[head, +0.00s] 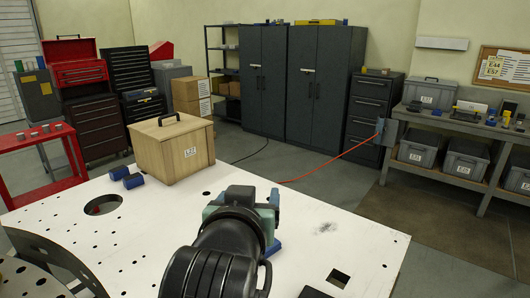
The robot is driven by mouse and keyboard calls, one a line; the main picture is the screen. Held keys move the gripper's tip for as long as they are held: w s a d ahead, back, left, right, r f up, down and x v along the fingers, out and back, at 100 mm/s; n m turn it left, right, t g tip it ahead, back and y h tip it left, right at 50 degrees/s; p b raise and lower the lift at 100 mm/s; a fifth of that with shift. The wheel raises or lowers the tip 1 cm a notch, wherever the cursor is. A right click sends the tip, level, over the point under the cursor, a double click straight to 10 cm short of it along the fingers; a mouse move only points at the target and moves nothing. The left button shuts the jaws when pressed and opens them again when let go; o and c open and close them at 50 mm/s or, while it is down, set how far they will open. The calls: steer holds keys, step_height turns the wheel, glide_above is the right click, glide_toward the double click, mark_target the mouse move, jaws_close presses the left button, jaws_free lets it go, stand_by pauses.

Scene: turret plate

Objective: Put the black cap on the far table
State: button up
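I cannot pick out the black cap for certain. A small black piece (315,293) is cut off by the bottom edge of the head view, and I cannot tell what it is. My black arm reaches forward over the white plate with holes (340,225). My gripper (243,205) is at its far end, seen from behind over the middle of the plate. The arm hides its fingers and anything between them. Two tables stand beyond the plate: a grey workbench (455,124) at the right and a red table (35,138) at the left. I cannot tell which is the far table.
A curved grey metal piece (50,255) is at the front left. The workbench carries a bin (430,92) and several small items. An orange cable (335,158) crosses the floor.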

steer(key=s+d+r+t+h, duration=0.1)
steer(key=s+d+r+t, duration=0.15)
steer(key=r, duration=0.55)
steer(key=s+d+r+t, duration=0.1)
steer(key=s+r+t, duration=0.25)
steer(key=r, duration=0.45)
steer(key=s+a+r+n+t+y, duration=0.1)
steer(key=s+r+t+y, duration=0.1)
steer(key=s+r+t, duration=0.4)
steer(key=s+r, duration=0.4)
steer(key=shift+s+a+r+t, duration=0.15)
steer(key=shift+r+t, duration=0.15)
steer(key=shift+r, duration=0.05)
